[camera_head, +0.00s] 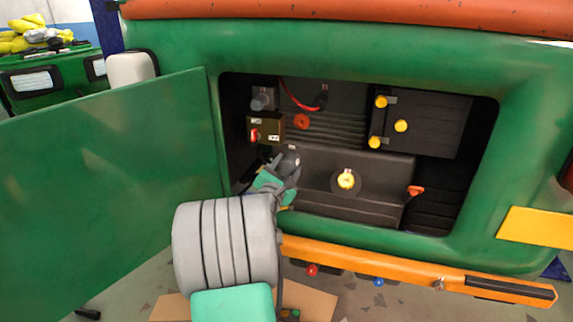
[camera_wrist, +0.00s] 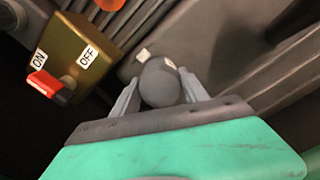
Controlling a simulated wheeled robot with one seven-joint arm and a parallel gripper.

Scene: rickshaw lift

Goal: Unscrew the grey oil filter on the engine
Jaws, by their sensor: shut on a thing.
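The grey oil filter (camera_wrist: 160,84) shows in the wrist view as a rounded dark grey end between my two fingers. My gripper (camera_wrist: 158,78) is shut on it, with one finger on each side. In the head view, my gripper (camera_head: 285,167) reaches into the left part of the engine bay, and the filter's grey round end (camera_head: 291,157) shows at its tip. The engine (camera_head: 325,170) is a dark block inside the bay. My gripper hides the filter's lower part, and I cannot tell how it sits on the engine.
A brass ON/OFF box (camera_wrist: 82,52) with a red switch (camera_wrist: 48,88) is close to my gripper's left. The green door (camera_head: 110,190) stands open at left; an orange bar (camera_head: 400,268) runs below the bay.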

